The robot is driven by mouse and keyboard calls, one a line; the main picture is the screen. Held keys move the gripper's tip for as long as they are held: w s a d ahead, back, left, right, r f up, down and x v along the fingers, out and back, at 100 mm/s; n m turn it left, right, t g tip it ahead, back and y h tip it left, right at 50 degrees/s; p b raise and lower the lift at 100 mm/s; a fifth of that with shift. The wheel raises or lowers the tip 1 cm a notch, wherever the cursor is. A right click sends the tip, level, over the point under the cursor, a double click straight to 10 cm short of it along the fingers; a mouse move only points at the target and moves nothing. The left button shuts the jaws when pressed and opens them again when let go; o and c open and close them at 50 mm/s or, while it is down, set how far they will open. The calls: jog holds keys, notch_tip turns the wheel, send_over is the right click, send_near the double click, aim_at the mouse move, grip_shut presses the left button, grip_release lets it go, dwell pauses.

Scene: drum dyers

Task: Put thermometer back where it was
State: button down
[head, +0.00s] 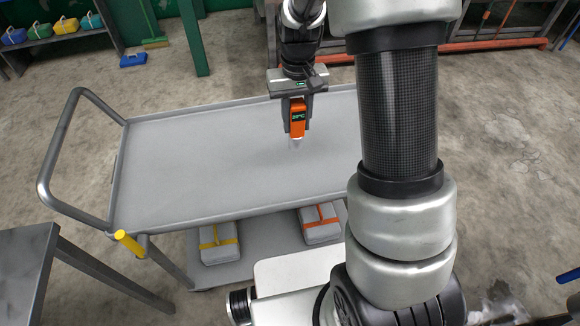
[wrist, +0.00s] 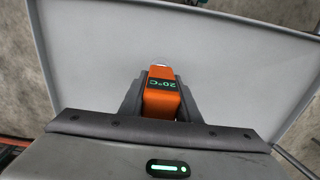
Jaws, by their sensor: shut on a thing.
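The orange thermometer (head: 297,118) has a small dark display with green characters, reading 20°C in the wrist view (wrist: 159,101). My gripper (head: 297,128) is shut on it and holds it upright, with its pale tip pointing down over the grey cart's top tray (head: 200,165). Whether the tip touches the tray I cannot tell. In the wrist view the fingers (wrist: 160,95) sit on both sides of the orange body, with the tray surface behind it.
The tray top is otherwise bare. Grey bundles with a yellow strap (head: 219,243) and an orange strap (head: 321,223) lie on the cart's lower shelf. A grey table (head: 25,260) stands at the left. Colourful containers (head: 40,32) sit on a shelf at the back left.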

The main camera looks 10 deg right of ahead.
aim_at(294, 145)
notch_tip(294, 145, down, 5)
jog(key=shift+w+a+r, duration=0.15)
jog(key=shift+f+b, duration=0.3)
jog(key=shift+f, duration=2.1)
jog(key=shift+f, duration=0.1)
jog(key=shift+f, duration=0.15)
jog(key=c, duration=1.3)
grip_release()
jog(key=shift+c, duration=0.2)
jog(key=shift+r, duration=0.2)
